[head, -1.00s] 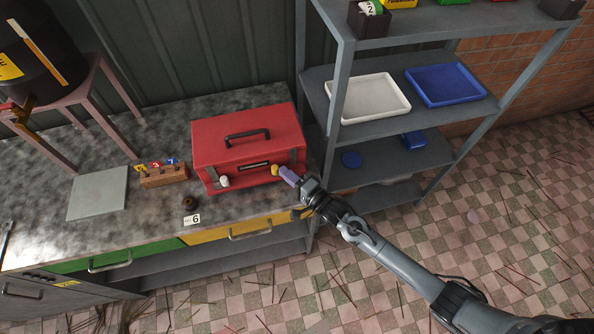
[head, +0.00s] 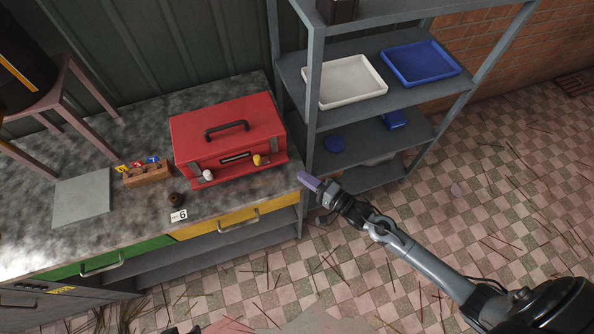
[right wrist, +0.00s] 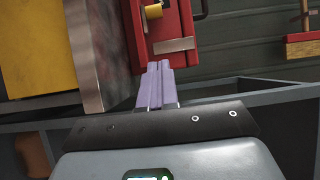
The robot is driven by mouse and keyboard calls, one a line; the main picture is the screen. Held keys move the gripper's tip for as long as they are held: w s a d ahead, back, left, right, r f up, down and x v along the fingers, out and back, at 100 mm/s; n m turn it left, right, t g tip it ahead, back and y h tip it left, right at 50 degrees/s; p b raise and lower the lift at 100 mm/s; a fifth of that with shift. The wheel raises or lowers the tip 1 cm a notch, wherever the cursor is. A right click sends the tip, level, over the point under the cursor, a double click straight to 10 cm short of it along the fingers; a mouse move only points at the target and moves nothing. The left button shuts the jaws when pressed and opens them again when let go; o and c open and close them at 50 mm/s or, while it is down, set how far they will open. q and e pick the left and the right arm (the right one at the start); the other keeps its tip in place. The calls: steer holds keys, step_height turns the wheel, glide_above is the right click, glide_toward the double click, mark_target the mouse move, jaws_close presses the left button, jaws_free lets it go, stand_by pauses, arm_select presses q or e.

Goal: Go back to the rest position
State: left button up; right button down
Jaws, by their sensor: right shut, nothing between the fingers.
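My right gripper (head: 310,182) is shut and empty, its purple fingers pressed together. It hangs just off the right end of the workbench, in front of the grey shelf rack. In the right wrist view its closed fingers (right wrist: 155,85) point toward the red toolbox (right wrist: 172,25), and a gap shows between it and the box in the head view. The toolbox (head: 228,140) is closed on the bench, with a white knob (head: 208,175) and a yellow knob (head: 259,160) on its front. My left gripper is not in view.
The grey shelf rack (head: 312,120) stands right of the bench, holding a white tray (head: 345,82) and a blue tray (head: 420,63). The tiled floor (head: 500,170) at right is mostly open.

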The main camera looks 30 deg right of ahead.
steer(key=shift+s, duration=0.3)
steer(key=shift+d, duration=0.1)
